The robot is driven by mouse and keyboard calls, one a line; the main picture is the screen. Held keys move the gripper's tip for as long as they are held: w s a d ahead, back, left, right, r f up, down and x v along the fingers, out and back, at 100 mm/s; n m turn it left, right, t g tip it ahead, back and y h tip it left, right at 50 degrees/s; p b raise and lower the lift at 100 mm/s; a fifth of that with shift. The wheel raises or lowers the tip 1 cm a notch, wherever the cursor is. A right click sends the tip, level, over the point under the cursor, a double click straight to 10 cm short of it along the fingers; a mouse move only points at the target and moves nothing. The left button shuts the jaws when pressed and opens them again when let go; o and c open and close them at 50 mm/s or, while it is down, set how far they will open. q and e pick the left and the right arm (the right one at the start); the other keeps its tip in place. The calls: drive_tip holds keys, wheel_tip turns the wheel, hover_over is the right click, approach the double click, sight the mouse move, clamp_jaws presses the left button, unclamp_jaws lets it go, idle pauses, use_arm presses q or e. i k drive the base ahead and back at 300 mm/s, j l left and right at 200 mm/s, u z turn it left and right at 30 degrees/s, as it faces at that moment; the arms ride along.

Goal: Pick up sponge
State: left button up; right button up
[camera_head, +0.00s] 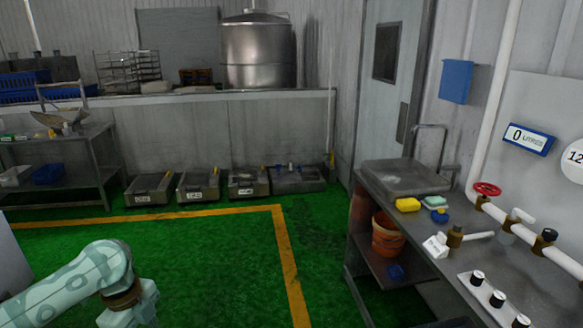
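A yellow sponge (407,205) lies on the metal bench (496,262) at the right, in front of the raised basin (403,177). A pale teal pad (435,201), possibly another sponge, lies just right of it. A small round blue item (440,216) sits beside them. Part of my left arm shows at the lower left, far from the bench, with its gripper out of view. My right gripper is not in view.
Orange buckets (387,236) stand on the shelf below. Green floor (215,262) is open at left.

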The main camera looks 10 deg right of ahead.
sight(409, 205)
drive_tip(key=i+z, duration=0.3)
drive_tip(key=i, duration=0.25)
drive_tip(key=i+j+z, duration=0.1)
drive_tip(key=i+z, duration=0.15)
drive_tip(key=i, duration=0.3)
drive_tip(key=i+j+z, duration=0.3)
drive_tip(key=i, duration=0.25)
drive_tip(key=i+l+z, duration=0.15)
drive_tip(key=i+z, duration=0.8)
drive_tip(key=i+j+z, duration=0.1)
drive_tip(key=i+z, duration=0.35)
drive_tip(key=k, duration=0.1)
